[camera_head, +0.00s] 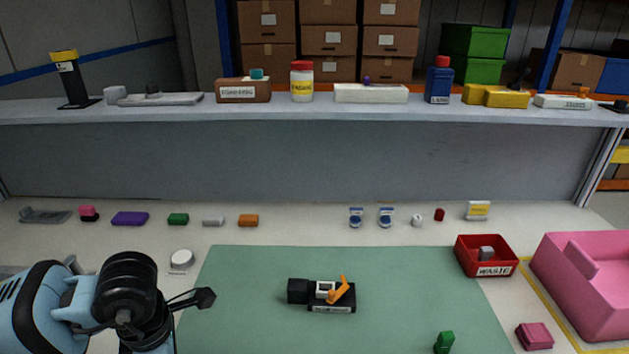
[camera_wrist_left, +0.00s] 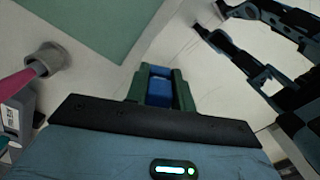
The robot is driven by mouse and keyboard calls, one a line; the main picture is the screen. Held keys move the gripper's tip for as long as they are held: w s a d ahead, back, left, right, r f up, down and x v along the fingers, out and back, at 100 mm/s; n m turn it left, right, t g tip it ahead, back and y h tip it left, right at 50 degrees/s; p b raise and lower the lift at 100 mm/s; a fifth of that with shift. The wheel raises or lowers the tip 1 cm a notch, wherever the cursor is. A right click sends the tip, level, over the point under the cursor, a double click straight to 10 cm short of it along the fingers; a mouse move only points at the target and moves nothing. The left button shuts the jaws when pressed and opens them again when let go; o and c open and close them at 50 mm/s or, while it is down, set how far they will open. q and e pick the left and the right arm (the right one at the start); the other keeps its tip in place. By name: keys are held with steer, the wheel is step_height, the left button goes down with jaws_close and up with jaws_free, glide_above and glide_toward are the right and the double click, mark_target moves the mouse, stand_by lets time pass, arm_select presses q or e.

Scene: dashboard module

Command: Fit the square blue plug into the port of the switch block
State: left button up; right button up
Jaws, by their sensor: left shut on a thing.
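The switch block (camera_head: 334,308) is black with a white label on its front and a raised orange lever (camera_head: 342,290). It lies on the green mat (camera_head: 240,280) in the head view. In the left wrist view my left gripper (camera_wrist_left: 159,76) is shut on the blue plug (camera_wrist_left: 160,91), which sits between its dark green fingers. The plug's far end and underside are partly hidden. My right gripper is not in view.
A red waste bin (camera_head: 486,257) and a large pink container (camera_head: 588,283) stand at the right. A small green piece (camera_head: 444,342) is at the mat's front, a pink block (camera_head: 534,336) beyond its right edge. Small parts line the back under a shelf (camera_head: 300,111). The mat around the block is clear.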

arm_select(q)
steer(key=r+m, duration=0.1)
steer(key=m, duration=0.6)
steer(key=w+d+r+m, duration=0.1)
steer(key=m, duration=0.7)
steer(key=w+d+r+m, duration=0.1)
steer(key=m, duration=0.7)
steer(key=shift+w+d+r+p, duration=0.1)
steer(key=shift+d+r+p, duration=0.1)
steer(key=shift+p, duration=0.15)
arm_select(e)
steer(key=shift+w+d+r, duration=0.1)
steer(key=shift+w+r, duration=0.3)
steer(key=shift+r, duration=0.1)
